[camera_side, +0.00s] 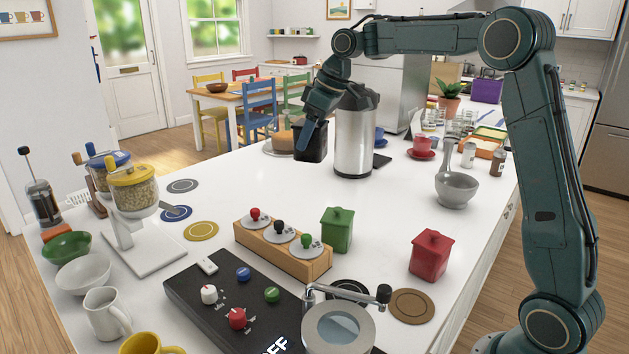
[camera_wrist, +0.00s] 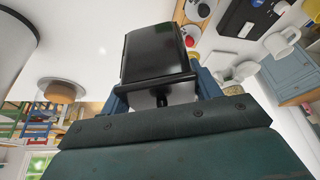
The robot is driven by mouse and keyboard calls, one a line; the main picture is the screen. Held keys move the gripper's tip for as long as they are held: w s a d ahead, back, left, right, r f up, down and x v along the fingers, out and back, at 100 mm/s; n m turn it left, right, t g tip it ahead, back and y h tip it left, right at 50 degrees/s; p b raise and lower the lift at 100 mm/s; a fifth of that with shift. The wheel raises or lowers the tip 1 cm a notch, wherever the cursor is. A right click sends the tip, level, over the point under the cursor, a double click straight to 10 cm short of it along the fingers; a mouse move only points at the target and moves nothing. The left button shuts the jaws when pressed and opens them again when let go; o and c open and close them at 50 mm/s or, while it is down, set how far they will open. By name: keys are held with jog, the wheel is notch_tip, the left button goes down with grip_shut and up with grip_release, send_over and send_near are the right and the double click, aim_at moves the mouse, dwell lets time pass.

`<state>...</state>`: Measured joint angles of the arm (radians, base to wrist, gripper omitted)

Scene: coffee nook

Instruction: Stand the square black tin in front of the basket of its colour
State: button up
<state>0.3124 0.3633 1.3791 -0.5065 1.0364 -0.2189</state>
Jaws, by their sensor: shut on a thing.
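The square black tin (camera_side: 310,142) is in my gripper (camera_side: 316,124), just left of the steel flask in the side view. In the wrist view the tin (camera_wrist: 153,52) sits between the two blue fingers of my gripper (camera_wrist: 162,92), its lid and knob toward the palm. The tin looks roughly upright. It appears to be held above the white counter, but its exact height is hard to tell. I cannot make out a black basket in either view.
The tall steel flask (camera_side: 354,137) stands close beside the tin, with a cake (camera_side: 283,142) behind it. A green tin (camera_side: 337,230) and a red tin (camera_side: 429,255) stand nearer. A grey mortar (camera_side: 456,188) is at right. The counter's middle is clear.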

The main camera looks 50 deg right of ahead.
notch_tip(320, 180, down, 16)
jog(key=shift+r, duration=0.15)
dwell(0.6)
jog(key=shift+f, duration=2.15)
jog(key=shift+f, duration=0.1)
jog(key=o, duration=1.1)
jog(key=v, duration=1.1)
jog(key=shift+s+r, duration=0.25)
jog(key=shift+r, duration=0.35)
